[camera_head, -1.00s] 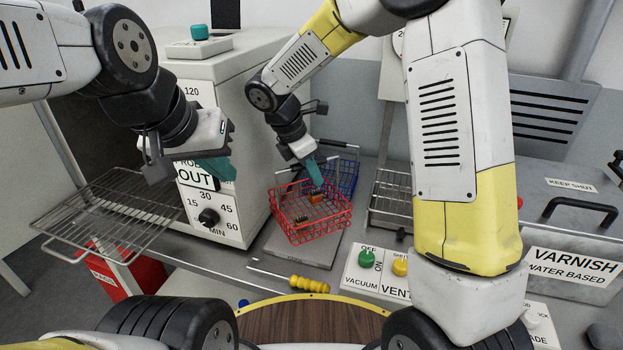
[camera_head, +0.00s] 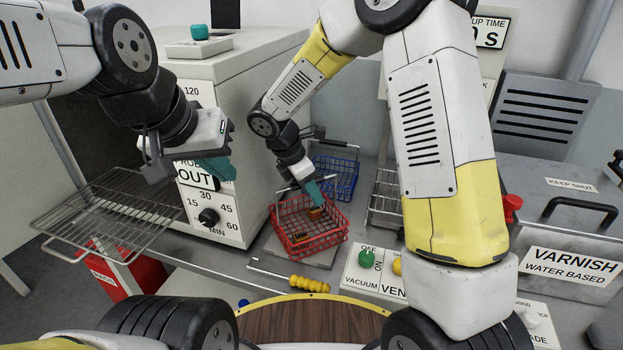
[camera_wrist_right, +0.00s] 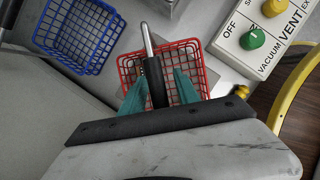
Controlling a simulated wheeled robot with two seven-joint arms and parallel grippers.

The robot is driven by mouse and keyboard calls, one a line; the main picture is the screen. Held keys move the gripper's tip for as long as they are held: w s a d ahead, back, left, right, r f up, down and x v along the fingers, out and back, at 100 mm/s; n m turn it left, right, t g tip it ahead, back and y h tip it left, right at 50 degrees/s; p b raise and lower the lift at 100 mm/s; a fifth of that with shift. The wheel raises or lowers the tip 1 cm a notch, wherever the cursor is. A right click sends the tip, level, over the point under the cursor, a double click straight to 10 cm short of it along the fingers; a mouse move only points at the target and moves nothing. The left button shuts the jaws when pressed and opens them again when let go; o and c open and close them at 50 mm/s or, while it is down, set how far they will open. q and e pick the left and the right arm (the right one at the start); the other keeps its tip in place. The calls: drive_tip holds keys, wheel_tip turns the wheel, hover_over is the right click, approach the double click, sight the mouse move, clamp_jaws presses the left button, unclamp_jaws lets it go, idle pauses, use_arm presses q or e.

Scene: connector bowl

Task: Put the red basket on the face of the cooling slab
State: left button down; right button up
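The red wire basket (camera_head: 322,243) is upright over the grey cooling slab (camera_head: 272,246); I cannot tell whether it touches the slab. Small brown and orange parts lie in it. My right gripper (camera_head: 313,192) is above the basket. In the right wrist view, the teal fingers (camera_wrist_right: 160,88) stand either side of the black handle grip (camera_wrist_right: 155,84), with the red basket (camera_wrist_right: 190,60) below; the grip's contact with the fingers is partly hidden. My left gripper (camera_head: 214,168) hangs empty before the white oven, apart from the basket; its finger gap is hidden.
The blue basket (camera_head: 345,172) stands behind the red one and shows in the wrist view (camera_wrist_right: 80,35). A wire rack (camera_head: 110,215) is at the left. A yellow-handled tool (camera_head: 308,283) lies in front of the slab. The vacuum switch panel (camera_head: 365,282) is to its right.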

drive_tip(key=v, duration=0.7)
drive_tip(key=shift+r, duration=0.15)
drive_tip(key=s+d+r+m+t+y, duration=0.2)
drive_tip(key=s+d+r+m, duration=0.4)
drive_tip(key=m, duration=0.5)
drive_tip(key=s+d+r+m+t+y, duration=0.2)
drive_tip(key=s+d+r+m+y, duration=0.2)
drive_tip(key=s+d+r+m, duration=0.3)
drive_tip(key=s+d+m, duration=0.3)
drive_tip(key=s+m, duration=0.1)
drive_tip(key=s, duration=0.2)
drive_tip(key=shift+d+m, duration=0.25)
drive_tip(key=shift+m, duration=0.15)
drive_tip(key=shift+a, duration=0.1)
